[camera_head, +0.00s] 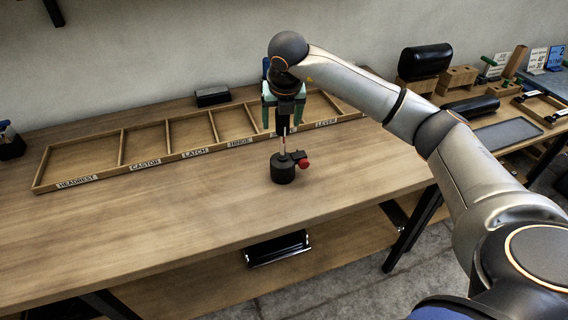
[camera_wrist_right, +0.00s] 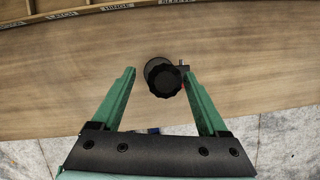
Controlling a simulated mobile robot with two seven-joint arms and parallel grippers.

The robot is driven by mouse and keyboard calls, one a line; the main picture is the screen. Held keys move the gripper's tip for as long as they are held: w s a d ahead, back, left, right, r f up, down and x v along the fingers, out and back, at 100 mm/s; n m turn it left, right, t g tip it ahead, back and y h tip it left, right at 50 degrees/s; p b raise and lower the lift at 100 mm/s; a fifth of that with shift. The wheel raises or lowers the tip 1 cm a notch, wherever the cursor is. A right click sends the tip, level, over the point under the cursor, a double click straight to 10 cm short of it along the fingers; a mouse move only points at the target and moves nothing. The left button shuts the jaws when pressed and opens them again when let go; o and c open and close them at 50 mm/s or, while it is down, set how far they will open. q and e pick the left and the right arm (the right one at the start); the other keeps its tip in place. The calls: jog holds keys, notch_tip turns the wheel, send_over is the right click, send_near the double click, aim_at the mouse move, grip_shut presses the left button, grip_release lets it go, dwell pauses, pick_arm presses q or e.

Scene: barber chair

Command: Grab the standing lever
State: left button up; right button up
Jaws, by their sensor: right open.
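The standing lever is upright on the bench, with a black handle (camera_head: 283,122) on a thin rod. Its round black base (camera_head: 283,170) has a red knob (camera_head: 304,163) at its right side. My right gripper (camera_head: 283,124) points down over the lever, its green fingers open on either side of the black handle. In the right wrist view, the lever's ridged black top (camera_wrist_right: 166,82) shows between the open fingertips (camera_wrist_right: 158,72), nearer the right one. I cannot tell whether either finger touches it; a gap shows at the left finger. My left gripper is not in view.
A wooden divided tray (camera_head: 92,183) with labelled compartments lies behind the lever. A small black box (camera_head: 212,96) stands behind it. Black rolls (camera_head: 425,60) and wooden blocks are at the right. The bench (camera_head: 150,220) left of the lever is clear.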

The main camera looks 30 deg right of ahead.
jog(key=p+x, duration=0.1)
jog(key=x, duration=0.4)
jog(key=shift+s+d, duration=0.15)
grip_shut()
dwell(0.4)
dwell(0.7)
jog(key=shift+r, duration=0.15)
